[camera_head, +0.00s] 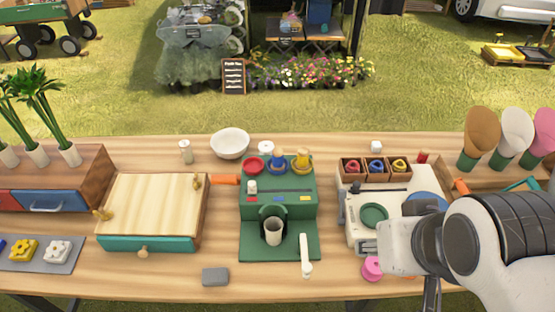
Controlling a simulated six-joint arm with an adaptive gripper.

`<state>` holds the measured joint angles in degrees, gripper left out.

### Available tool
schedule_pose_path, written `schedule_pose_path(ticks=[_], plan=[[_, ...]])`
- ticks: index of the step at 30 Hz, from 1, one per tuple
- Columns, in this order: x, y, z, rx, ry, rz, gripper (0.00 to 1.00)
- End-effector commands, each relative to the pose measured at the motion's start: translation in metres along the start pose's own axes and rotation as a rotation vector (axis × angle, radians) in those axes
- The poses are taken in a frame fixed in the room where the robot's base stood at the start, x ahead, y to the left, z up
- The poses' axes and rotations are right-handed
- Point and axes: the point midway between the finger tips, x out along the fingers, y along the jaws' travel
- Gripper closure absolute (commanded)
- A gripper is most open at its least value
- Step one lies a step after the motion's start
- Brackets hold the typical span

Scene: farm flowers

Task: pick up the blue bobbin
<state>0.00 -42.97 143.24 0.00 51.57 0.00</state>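A small round blue piece that looks like the blue bobbin (376,166) sits in the middle compartment of a wooden three-part box (375,179) at the back right of the table. A red one (353,167) is in the left compartment and a yellow one (399,166) in the right. My gripper (431,298) is at the lower right, in front of the box and well apart from it. Its dark fingers point down and are partly cut off by the bottom edge, so its opening is unclear. My white arm hides part of the table there.
A white machine with a green ring (374,216) stands between the box and my gripper. A pink spool (372,268) lies in front of it. A green machine (278,205) stands left. Tall paddle-shaped pieces (480,135) stand at right.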

Motion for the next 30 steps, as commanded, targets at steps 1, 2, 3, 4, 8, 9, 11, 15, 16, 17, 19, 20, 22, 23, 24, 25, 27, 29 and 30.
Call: schedule_pose_path(ticks=[1,2,3,4,8,9,11,15,16,17,19,20,22,23,24,25,27,29,30], plan=[[0.0,0.0,0.0,0.0,0.0,0.0,0.63],[0.0,0.0,0.0,0.0,0.0,0.0,0.63],[0.0,0.0,0.0,0.0,0.0,0.0,0.63],[0.0,0.0,0.0,0.0,0.0,0.0,0.63],[0.001,0.0,-0.001,0.0,0.001,0.0,0.63],[0.001,0.0,-0.002,-0.001,0.002,0.001,0.63],[0.003,0.001,-0.004,-0.002,0.006,0.002,0.63],[0.011,0.002,-0.017,-0.009,0.023,0.009,0.63],[0.014,0.002,-0.021,-0.011,0.028,0.011,0.63],[0.017,0.003,-0.025,-0.014,0.034,0.013,0.63],[0.024,0.004,-0.036,-0.022,0.05,0.019,0.63],[0.028,0.004,-0.041,-0.026,0.058,0.021,0.63],[0.037,0.004,-0.054,-0.035,0.079,0.025,0.63],[0.041,0.004,-0.059,-0.04,0.088,0.027,0.63],[0.046,0.004,-0.067,-0.046,0.1,0.03,0.63],[0.05,0.004,-0.072,-0.051,0.11,0.031,0.63],[0.06,0.004,-0.084,-0.061,0.131,0.032,0.63],[0.069,0.003,-0.094,-0.071,0.149,0.033,0.63],[0.074,0.002,-0.101,-0.078,0.161,0.033,0.63]])
